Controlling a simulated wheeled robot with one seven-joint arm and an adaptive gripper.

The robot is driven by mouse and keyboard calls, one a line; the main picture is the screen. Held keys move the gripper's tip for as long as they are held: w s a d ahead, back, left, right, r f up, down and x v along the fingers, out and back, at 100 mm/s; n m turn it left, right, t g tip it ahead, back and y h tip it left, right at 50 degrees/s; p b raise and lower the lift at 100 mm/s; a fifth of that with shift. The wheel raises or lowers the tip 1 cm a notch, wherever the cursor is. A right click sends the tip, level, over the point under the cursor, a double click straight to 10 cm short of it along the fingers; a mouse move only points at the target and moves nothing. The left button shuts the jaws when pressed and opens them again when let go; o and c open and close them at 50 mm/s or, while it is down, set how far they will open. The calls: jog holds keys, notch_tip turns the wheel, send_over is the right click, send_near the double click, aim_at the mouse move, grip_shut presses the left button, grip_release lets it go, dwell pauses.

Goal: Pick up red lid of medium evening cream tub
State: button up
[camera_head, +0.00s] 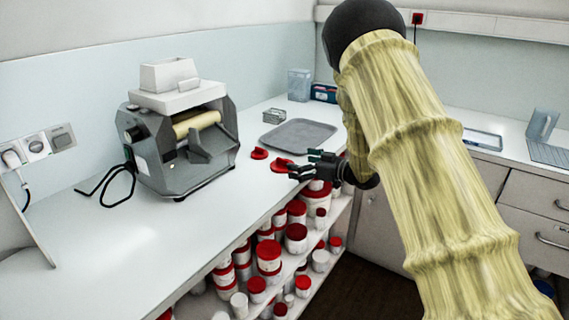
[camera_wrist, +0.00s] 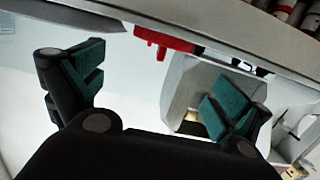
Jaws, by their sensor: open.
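Two red lids lie on the white counter in the head view: a smaller-looking one (camera_head: 260,153) and a larger-looking one (camera_head: 281,165) nearer the front edge. I cannot tell by label which is the medium evening cream lid. My gripper (camera_head: 303,169) is open, just right of the nearer lid and partly over it. I cannot tell whether they touch. In the wrist view, the open green-padded fingers (camera_wrist: 155,90) have nothing gripped between them. A red lid (camera_wrist: 165,42), seen edge-on, shows beyond them near the top, between the two fingers.
A grey roller mill (camera_head: 180,145) stands left on the counter. A grey tray (camera_head: 298,134) and a small wire-like box (camera_head: 273,116) lie behind the lids. Several red-lidded white tubs (camera_head: 268,255) fill the shelves below the front edge. The counter's near left is clear.

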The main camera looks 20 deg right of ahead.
aim_at(285, 160)
jog(key=x, duration=0.2)
jog(key=shift+w+a+f, duration=0.1)
jog(key=shift+w+a, duration=0.05)
jog(key=shift+a, duration=0.15)
jog(key=shift+w+a, duration=0.3)
jog(key=shift+w, duration=0.25)
jog(key=shift+p+x, duration=0.55)
jog(key=shift+x, duration=1.35)
jog(key=c, duration=0.7)
